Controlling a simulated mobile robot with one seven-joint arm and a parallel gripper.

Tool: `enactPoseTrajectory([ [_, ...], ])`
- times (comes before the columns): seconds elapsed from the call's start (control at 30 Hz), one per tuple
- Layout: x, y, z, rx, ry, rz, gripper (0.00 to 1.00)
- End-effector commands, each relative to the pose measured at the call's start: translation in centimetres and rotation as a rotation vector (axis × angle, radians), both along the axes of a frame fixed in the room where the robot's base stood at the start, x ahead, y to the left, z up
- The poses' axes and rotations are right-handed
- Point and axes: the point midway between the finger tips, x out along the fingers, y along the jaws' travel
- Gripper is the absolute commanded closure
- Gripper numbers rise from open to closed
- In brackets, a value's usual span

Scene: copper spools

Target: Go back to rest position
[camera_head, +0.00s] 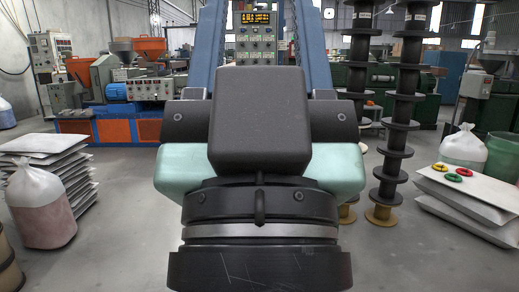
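My own arm (258,170) fills the middle of the head view, with dark grey and pale green links. My gripper and its fingers do not show in this view. Whether it holds anything is hidden. Tall stacks of dark spools (403,100) stand on the floor to the right of my arm, on yellowish bases. A second stack (356,70) stands just left of the first and is partly hidden by my arm.
White sacks (60,158) are piled at left beside a clear bag (38,205) of pink material. More flat sacks (480,200) lie at right, with small coloured rings (459,172) on top. Machines line the back. Grey floor (125,215) is open left of my arm.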

Motion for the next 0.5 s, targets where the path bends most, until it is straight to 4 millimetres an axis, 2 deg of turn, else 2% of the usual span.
enactPoseTrajectory([
  [0.03,0.0,0.0,3.3,0.000,0.000,0.000,0.48],
  [0.5,0.0,0.0,18.1,0.000,0.000,0.001,0.48],
])
